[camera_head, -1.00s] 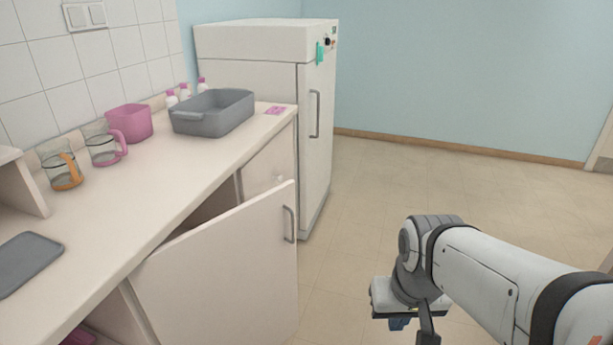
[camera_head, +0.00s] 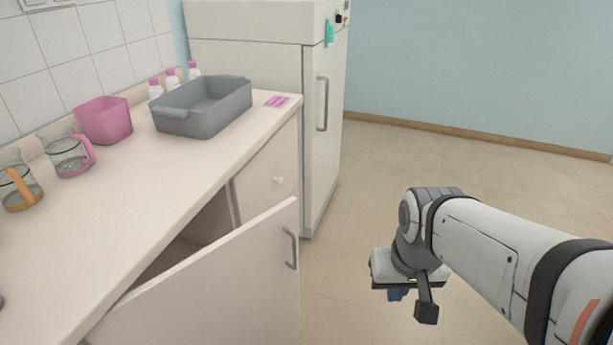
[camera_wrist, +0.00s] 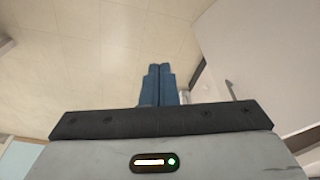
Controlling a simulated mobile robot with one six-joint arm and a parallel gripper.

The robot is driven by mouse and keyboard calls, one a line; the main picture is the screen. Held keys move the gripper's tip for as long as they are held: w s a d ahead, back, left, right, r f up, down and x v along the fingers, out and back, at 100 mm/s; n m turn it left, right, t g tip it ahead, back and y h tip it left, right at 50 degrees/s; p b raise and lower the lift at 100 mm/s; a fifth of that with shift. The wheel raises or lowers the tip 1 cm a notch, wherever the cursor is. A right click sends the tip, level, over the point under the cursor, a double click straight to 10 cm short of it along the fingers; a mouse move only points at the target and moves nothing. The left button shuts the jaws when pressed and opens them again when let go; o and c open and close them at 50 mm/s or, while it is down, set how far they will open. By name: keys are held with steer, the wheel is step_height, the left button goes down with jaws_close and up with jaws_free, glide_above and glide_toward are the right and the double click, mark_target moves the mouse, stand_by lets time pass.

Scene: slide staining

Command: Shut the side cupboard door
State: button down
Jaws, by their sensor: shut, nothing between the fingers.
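The side cupboard door (camera_head: 225,285) stands open, swung out from the counter front, with a grey bar handle (camera_head: 291,248) near its free upper edge. The dark cupboard opening (camera_head: 190,243) shows behind it. In the wrist view the pale door (camera_wrist: 250,60) is at the right, with its handle (camera_wrist: 231,90) near the fingers. My gripper (camera_wrist: 158,85) has its blue fingers closed together with nothing between them. In the head view my gripper (camera_head: 398,294) is to the right of the door, apart from it, over the floor; its fingertips are mostly hidden under the wrist.
The counter (camera_head: 130,215) holds a grey basin (camera_head: 205,118), a pink tub (camera_head: 105,122), two glass jugs and small bottles. A white fridge (camera_head: 265,75) stands beyond. The floor (camera_head: 430,150) is clear.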

steer(key=w+d+f+n+t+b, duration=0.2)
steer(key=w+f+n+t+b, duration=0.3)
steer(key=w+b, duration=0.25)
steer(key=w+d+f+n+t+b, duration=0.2)
steer(key=w+f+n+t+b, duration=0.3)
steer(key=w, duration=0.4)
steer(key=a+f+n+t+y+b, duration=0.1)
steer(key=a+f+n+y+b, duration=0.4)
steer(key=n, duration=0.3)
steer(key=a+f+n+y+b, duration=0.2)
steer(key=a+n+y+b, duration=0.3)
steer(key=n+y+b, duration=0.25)
steer(key=w+a+n+p, duration=0.1)
steer(key=w+a+p, duration=0.4)
steer(key=w+a, duration=0.4)
steer(key=shift+a+n+p, duration=0.35)
steer(key=shift+a+p, duration=0.05)
steer(key=shift+a, duration=0.3)
steer(key=shift+y, duration=0.25)
